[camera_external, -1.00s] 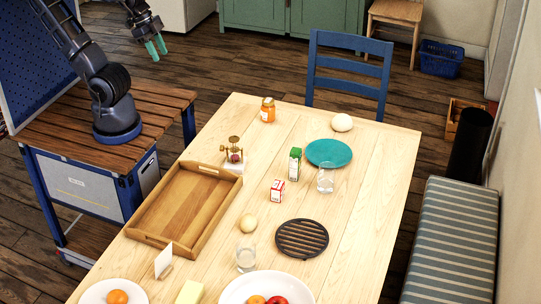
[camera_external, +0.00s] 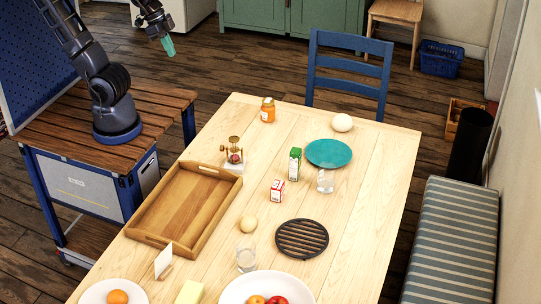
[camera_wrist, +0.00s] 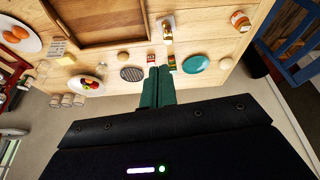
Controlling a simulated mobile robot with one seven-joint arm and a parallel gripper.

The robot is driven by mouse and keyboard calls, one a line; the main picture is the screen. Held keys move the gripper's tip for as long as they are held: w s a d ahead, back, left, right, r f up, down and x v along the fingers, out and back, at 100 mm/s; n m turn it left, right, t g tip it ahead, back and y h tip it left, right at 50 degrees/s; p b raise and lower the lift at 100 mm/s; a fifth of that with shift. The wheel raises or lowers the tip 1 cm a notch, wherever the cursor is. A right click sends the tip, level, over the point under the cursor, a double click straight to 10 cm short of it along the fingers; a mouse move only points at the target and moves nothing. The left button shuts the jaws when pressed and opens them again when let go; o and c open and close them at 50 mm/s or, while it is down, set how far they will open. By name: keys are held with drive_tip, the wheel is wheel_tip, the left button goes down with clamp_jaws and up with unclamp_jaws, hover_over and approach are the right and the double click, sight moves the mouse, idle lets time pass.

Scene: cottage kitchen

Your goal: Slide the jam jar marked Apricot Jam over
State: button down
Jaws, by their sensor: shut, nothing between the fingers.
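The jam jar (camera_external: 268,110) is a small orange jar standing upright near the far left end of the wooden table. Its label is too small to read here. It also shows in the wrist view, where the jar (camera_wrist: 241,21) is at the upper right. My gripper (camera_external: 169,46) is in the air beyond the table's far left corner, well apart from the jar. Its green fingers (camera_wrist: 158,86) are together with nothing between them.
Near the jar are a brass ornament (camera_external: 234,153), a white egg-shaped object (camera_external: 341,122) and a teal plate (camera_external: 329,153). A wooden tray (camera_external: 146,237) lies along the left edge. A blue chair (camera_external: 346,66) stands at the far end. Bare tabletop surrounds the jar.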

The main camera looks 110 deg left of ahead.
drive_tip(key=w+a+f+n+g, duration=0.15)
drive_tip(key=w+a+n, duration=0.35)
drive_tip(key=w+a, duration=0.5)
drive_tip(key=n+g, duration=0.2)
drive_tip(key=n, duration=0.6)
hover_over(272, 102)
drive_tip(key=d, duration=0.3)
wheel_tip(272, 102, down, 17)
drive_tip(key=s+a+f+n, duration=0.2)
drive_tip(key=a+f+n, duration=0.2)
drive_tip(key=a+f, duration=0.85)
drive_tip(key=shift+g, duration=0.35)
drive_tip(key=f, duration=1)
drive_tip(key=shift+d, duration=0.2)
drive_tip(key=d, duration=0.2)
drive_tip(key=shift+w+d, duration=0.1)
drive_tip(key=shift+d, duration=0.9)
drive_tip(key=d, duration=2)
drive_tip(key=shift+d, duration=0.2)
